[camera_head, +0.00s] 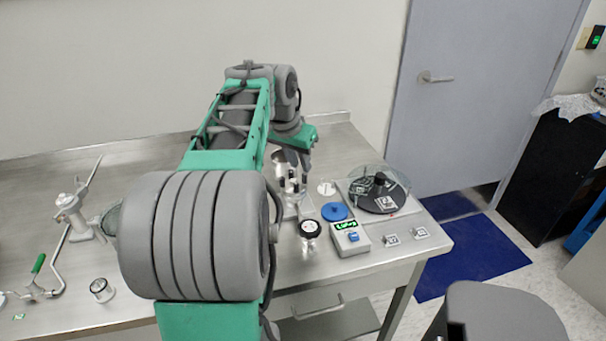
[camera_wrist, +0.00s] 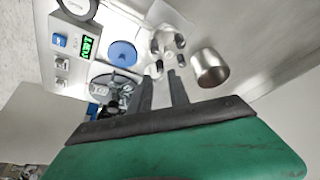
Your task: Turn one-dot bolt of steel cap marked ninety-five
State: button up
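A steel piece with several dark-ended bolts (camera_head: 292,186) stands on the bench near its middle. It also shows in the wrist view (camera_wrist: 166,42), just beyond my fingertips. No dot marks or number can be read on it. My gripper (camera_head: 297,162) is above and beside it, pointing down. In the wrist view my gripper (camera_wrist: 160,76) has two dark fingers with a gap between them and nothing held there. One finger is close to a bolt end; I cannot tell whether they touch. A plain steel cylinder (camera_wrist: 210,68) stands beside the bolted piece.
A blue disc (camera_head: 335,211), a control box with a green display (camera_head: 350,238), and a black round plate under a clear cover (camera_head: 380,198) stand to the right. A green-handled valve (camera_head: 38,264) lies at far left.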

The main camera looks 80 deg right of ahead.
aim_at(304, 175)
jog(key=x, duration=0.5)
jog(key=shift+c, duration=0.2)
grip_shut()
